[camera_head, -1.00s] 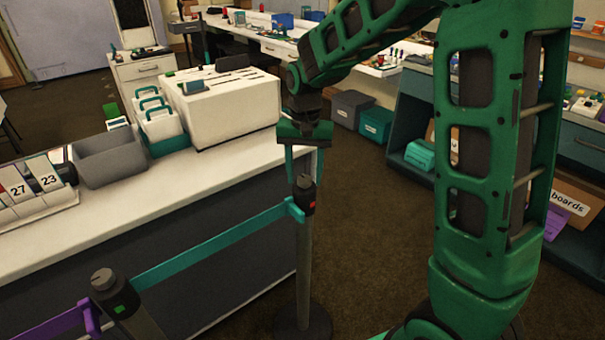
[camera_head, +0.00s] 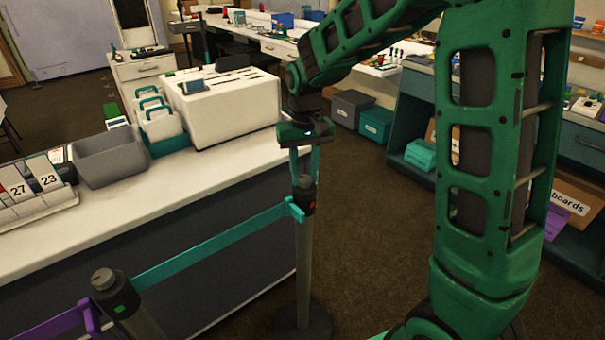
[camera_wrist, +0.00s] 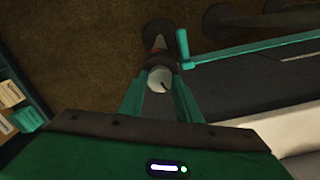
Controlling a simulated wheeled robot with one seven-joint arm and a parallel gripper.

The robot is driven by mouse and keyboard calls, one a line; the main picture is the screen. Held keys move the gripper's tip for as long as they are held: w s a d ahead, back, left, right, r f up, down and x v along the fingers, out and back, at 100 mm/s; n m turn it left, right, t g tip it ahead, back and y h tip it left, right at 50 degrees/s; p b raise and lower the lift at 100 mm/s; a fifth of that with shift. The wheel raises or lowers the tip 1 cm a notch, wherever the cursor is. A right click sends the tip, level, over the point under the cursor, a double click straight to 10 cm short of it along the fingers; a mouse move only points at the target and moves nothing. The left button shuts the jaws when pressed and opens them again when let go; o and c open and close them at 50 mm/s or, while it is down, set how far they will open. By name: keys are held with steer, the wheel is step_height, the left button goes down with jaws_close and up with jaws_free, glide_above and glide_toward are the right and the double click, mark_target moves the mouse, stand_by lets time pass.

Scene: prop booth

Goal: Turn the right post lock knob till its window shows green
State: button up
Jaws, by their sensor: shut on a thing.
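The right post (camera_head: 304,255) stands upright at the counter's near corner. Its window (camera_head: 312,205) shows red. Its grey lock knob (camera_head: 304,182) is on top, between the fingers of my gripper (camera_head: 304,176), which is shut on it from above. In the wrist view the round knob (camera_wrist: 160,80), with a dark mark on its face, sits between the teal fingertips of my gripper (camera_wrist: 159,87).
A teal belt (camera_head: 215,244) runs from the right post to the left post (camera_head: 125,305), whose window shows green. A purple belt (camera_head: 60,325) leaves the left post. The white counter (camera_head: 190,188) lies close behind. Open floor (camera_head: 365,205) is to the right.

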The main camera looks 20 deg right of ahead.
mark_target(305, 177)
steer(key=n, duration=1.1)
steer(key=shift+w+n, duration=0.1)
steer(key=shift+n, duration=0.3)
steer(key=shift+d, duration=0.1)
steer(key=shift+r, duration=0.1)
steer(key=o, duration=1.1)
step_height(305, 177, up, 11)
steer(key=shift+f, duration=0.2)
